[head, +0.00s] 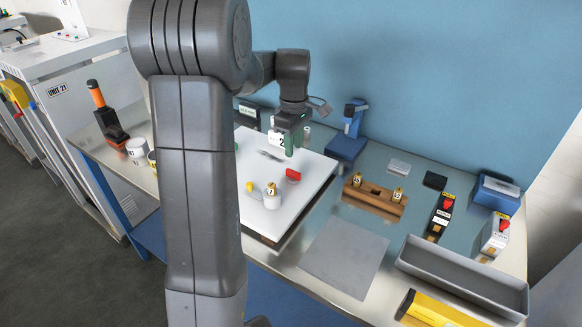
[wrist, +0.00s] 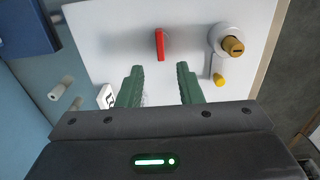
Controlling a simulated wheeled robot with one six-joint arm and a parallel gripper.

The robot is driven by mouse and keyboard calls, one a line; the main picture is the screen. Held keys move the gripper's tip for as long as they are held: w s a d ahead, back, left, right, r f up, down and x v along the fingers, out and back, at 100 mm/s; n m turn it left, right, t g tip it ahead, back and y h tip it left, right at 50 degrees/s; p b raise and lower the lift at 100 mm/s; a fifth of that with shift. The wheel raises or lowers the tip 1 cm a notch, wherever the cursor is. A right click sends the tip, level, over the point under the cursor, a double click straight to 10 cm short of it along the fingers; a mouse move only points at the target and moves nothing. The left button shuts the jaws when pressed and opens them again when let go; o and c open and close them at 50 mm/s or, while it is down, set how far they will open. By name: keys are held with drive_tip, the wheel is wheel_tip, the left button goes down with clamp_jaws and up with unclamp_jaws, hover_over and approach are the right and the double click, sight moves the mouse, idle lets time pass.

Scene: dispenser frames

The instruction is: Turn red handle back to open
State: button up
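The red handle (head: 293,175) is on the white panel (head: 309,193). In the wrist view the red handle (wrist: 160,44) is a narrow bar, pointing nearly straight up and down in the picture, beyond my fingertips and roughly between their lines. My gripper (head: 289,147) is above the panel in the head view, behind the handle and apart from it. In the wrist view my gripper's green fingers (wrist: 159,72) are spread with nothing between them. A white round fitting (wrist: 216,42) with a brass knob (wrist: 233,46) and a yellow-tipped lever (wrist: 219,79) is right of the handle.
A white number tag (wrist: 106,97) is left of my fingers. A blue stand (head: 347,146) is behind the panel. A wooden block with brass pieces (head: 375,196), a grey mat (head: 344,257) and a grey tray (head: 462,279) lie to the right. A blue wall closes the back.

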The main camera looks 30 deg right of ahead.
sight(294, 171)
wheel_tip(294, 171, down, 9)
drive_tip(key=shift+p, duration=0.4)
clamp_jaws()
